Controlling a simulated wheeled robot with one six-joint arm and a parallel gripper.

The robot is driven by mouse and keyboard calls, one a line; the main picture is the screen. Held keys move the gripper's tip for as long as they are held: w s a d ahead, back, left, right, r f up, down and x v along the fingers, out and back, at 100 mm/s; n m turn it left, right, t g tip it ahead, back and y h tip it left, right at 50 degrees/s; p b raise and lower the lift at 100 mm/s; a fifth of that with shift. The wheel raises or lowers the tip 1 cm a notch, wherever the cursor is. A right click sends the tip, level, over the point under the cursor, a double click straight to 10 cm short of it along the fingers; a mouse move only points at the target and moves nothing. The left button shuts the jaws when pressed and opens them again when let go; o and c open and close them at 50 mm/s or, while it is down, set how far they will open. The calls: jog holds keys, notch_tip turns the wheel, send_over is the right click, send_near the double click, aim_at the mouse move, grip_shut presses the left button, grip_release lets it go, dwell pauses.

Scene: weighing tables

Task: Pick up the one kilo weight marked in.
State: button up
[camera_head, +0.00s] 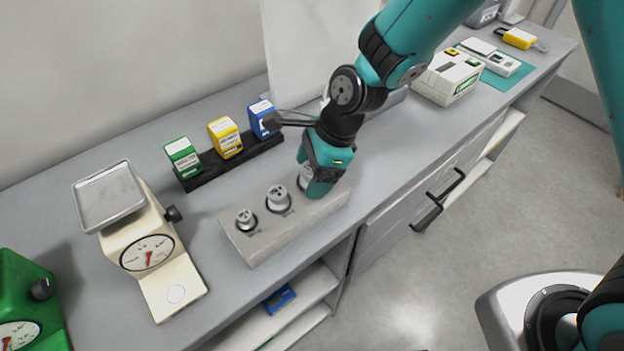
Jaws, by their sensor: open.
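A pale weight block (253,250) lies on the grey counter with metal weights in a row. The left weight (245,219) is the smallest, the middle weight (278,198) is larger. A third weight (303,175) at the right end is mostly hidden by my gripper (311,186). My gripper is over the right end of the block, at this third weight, and is open. Its fingertips are hard to make out, and I cannot tell whether they touch the weight. The markings are too small to read.
A cream dial scale (150,240) stands left of the block, a green scale (28,300) at the lower left. Green (183,157), yellow (225,138) and blue (262,119) boxes stand on a black rack (205,175) behind. A label printer (446,77) stands at the right.

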jog(key=shift+c, duration=0.3)
grip_shut()
jog(key=shift+r, duration=0.1)
